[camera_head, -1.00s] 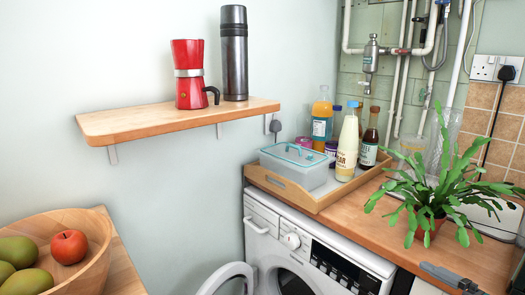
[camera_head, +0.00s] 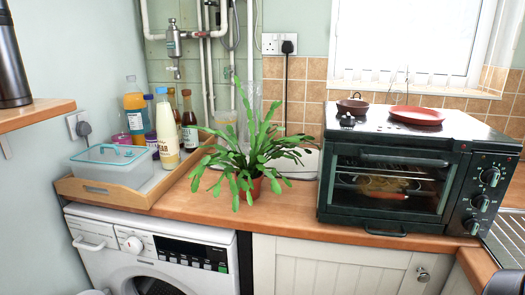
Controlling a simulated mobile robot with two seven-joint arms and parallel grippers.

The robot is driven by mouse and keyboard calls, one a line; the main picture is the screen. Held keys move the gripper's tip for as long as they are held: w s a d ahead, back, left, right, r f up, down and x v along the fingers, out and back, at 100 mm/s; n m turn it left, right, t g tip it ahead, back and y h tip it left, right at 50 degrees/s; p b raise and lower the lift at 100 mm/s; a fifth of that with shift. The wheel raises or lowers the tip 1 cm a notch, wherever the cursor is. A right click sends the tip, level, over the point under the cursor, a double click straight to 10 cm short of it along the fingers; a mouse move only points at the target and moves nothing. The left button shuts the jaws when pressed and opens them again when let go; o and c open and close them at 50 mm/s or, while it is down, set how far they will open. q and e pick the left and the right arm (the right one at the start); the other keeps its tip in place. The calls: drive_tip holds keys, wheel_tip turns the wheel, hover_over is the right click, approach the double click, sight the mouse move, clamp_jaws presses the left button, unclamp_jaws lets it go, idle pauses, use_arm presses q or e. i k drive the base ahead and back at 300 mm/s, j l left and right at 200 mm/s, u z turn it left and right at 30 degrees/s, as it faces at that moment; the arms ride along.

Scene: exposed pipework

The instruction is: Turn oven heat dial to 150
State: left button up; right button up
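A dark toaster oven (camera_head: 385,160) stands on the counter at the right, its glass door closed with food on a rack inside. Its right front panel has three dials in a column: a top dial (camera_head: 491,177), a middle dial (camera_head: 481,202) and a bottom dial (camera_head: 472,226). Their markings are too small to read, so I cannot tell which is the heat dial or its setting. A dark shape at the bottom right edge may be part of my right gripper; its fingers are not clear. My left gripper is not in view. Nothing touches the dials.
A potted plant (camera_head: 256,188) stands left of the oven. A wooden tray (camera_head: 100,193) with bottles and a plastic box is further left, above a washing machine (camera_head: 150,250). A small pan (camera_head: 353,105) and a red plate (camera_head: 416,115) rest on the oven. The counter before the plant is clear.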

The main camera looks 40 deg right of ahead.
sight(481, 202)
drive_tip(key=k+j, duration=0.1)
drive_tip(key=j, duration=0.4)
drive_tip(key=z, duration=0.35)
drive_tip(key=j+z, duration=0.15)
drive_tip(key=z, duration=0.2)
drive_tip(key=k+z, duration=0.1)
drive_tip(key=z, duration=0.25)
drive_tip(key=i+l+z, duration=0.2)
drive_tip(key=z, duration=0.3)
drive_tip(key=i+l+z, duration=0.15)
drive_tip(key=z, duration=0.35)
drive_tip(key=i+j, duration=0.05)
drive_tip(key=i, duration=0.05)
